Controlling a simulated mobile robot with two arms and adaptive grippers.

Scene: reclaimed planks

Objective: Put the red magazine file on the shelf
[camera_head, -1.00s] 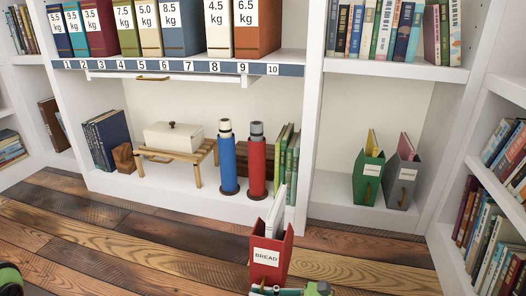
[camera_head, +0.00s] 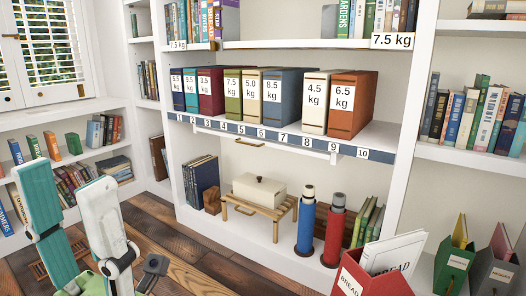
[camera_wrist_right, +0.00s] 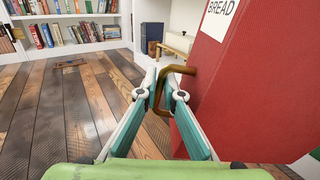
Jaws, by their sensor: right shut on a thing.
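The red magazine file (camera_head: 372,280), labelled BREAD, shows at the bottom of the head view with a pale BREAD book (camera_head: 395,254) in it. Its lower part is cut off. In the right wrist view the red file (camera_wrist_right: 240,90) fills the right side. My right gripper (camera_wrist_right: 163,78) is shut on its brown loop handle (camera_wrist_right: 158,92). My left gripper (camera_head: 66,177) is raised at the left of the head view, fingers apart and empty. Green (camera_head: 455,262) and grey (camera_head: 493,272) magazine files stand in the right lower shelf compartment (camera_head: 448,190).
A blue flask (camera_head: 306,225) and a red flask (camera_head: 333,235) stand on the middle lower shelf, beside a wooden stand with a cream box (camera_head: 259,190). Numbered binders (camera_head: 290,95) line the shelf above.

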